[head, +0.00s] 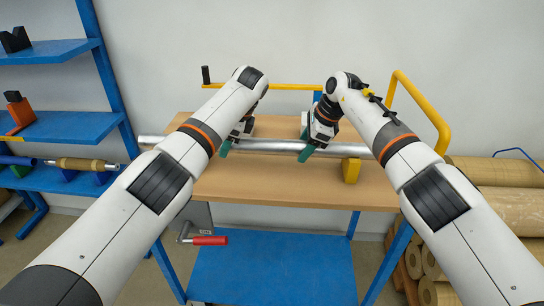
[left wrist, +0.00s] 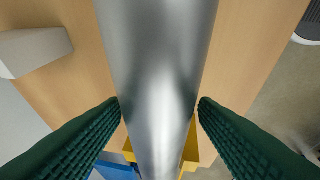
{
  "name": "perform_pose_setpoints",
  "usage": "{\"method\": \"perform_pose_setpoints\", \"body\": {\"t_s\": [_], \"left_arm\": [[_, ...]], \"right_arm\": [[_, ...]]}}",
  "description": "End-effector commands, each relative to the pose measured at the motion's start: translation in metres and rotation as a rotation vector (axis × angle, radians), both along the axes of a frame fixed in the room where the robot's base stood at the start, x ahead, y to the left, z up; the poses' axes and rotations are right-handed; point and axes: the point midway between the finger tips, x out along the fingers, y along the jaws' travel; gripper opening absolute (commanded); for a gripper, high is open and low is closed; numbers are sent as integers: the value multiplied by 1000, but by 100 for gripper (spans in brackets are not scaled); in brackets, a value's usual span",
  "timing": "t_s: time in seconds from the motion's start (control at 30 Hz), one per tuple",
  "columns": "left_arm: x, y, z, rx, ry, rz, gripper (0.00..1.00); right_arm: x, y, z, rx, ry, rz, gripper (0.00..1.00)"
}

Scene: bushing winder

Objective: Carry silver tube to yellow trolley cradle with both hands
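The silver tube (head: 275,146) lies nearly level across the head view, above the wooden table top. My left gripper (head: 235,141) is at its left part. In the left wrist view the tube (left wrist: 160,60) runs between the two green fingers (left wrist: 158,102), which press against its sides. My right gripper (head: 306,149) is at the tube further right, one green finger in front of it; its far finger is hidden. A yellow cradle block (head: 351,170) stands under the tube's right end. Yellow cradle sides (left wrist: 190,145) also show behind the tube in the left wrist view; contact is unclear.
The wooden-topped trolley (head: 300,188) has blue legs and a blue lower shelf (head: 270,265). A yellow handle (head: 425,110) rises at right. Blue shelves (head: 65,125) stand at left, large brown rolls (head: 500,175) at right. A red crank handle (head: 208,240) is low at left.

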Motion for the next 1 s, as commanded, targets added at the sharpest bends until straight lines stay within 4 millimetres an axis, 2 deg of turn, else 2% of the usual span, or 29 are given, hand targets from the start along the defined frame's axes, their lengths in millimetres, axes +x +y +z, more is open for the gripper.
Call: {"method": "perform_pose_setpoints", "body": {"t_s": [0.3, 0.43, 0.57, 0.8, 1.0], "left_arm": [[0, 0, 2, 0, -1, 0, 62], [-1, -4, 11, -1, -4, -2, 62], [-4, -13, 31, 0, -5, -2, 62], [-12, -32, 79, -1, -4, -2, 62], [-16, -43, 104, 0, -2, -1, 62]], "right_arm": [[0, 0, 1, 0, 0, 0, 62], [0, 0, 1, 0, 0, 0, 62], [0, 0, 1, 0, 0, 0, 62], [0, 0, 1, -1, 0, 0, 62], [0, 0, 1, -1, 0, 0, 62]]}}
